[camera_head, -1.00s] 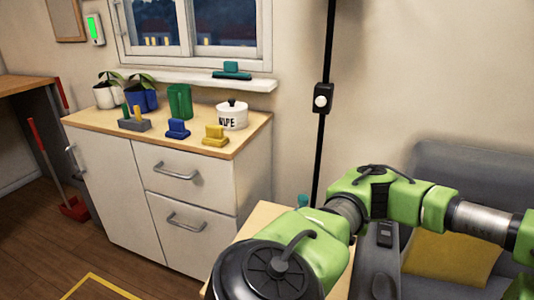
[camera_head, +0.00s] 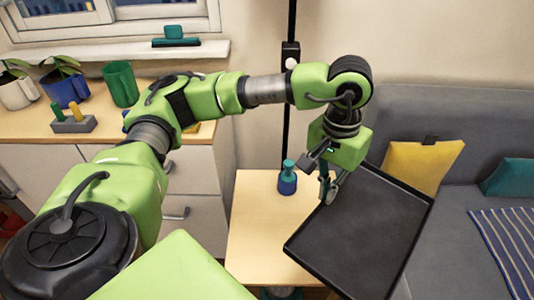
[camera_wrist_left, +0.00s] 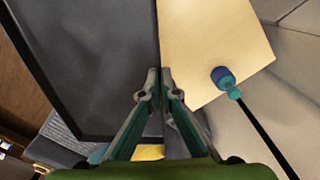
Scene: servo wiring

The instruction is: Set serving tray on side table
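The serving tray (camera_head: 355,235) is black and rectangular with a raised rim. In the head view it overlaps the right part of the side table (camera_head: 252,225), which has a light wood top, and extends past it toward the sofa. My left gripper (camera_head: 327,190) is at the tray's upper left edge. In the left wrist view the fingers (camera_wrist_left: 160,72) are close together on the rim of the tray (camera_wrist_left: 95,60), beside the table top (camera_wrist_left: 205,40). The gap between tray and table top cannot be judged. My right gripper is out of view.
A blue and teal bottle-like object (camera_head: 287,178) stands on the table's back part, left of the tray. A grey sofa (camera_head: 475,140) with a yellow cushion (camera_head: 420,165) is at right. The table's left part is clear. A cabinet (camera_head: 200,165) is at left.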

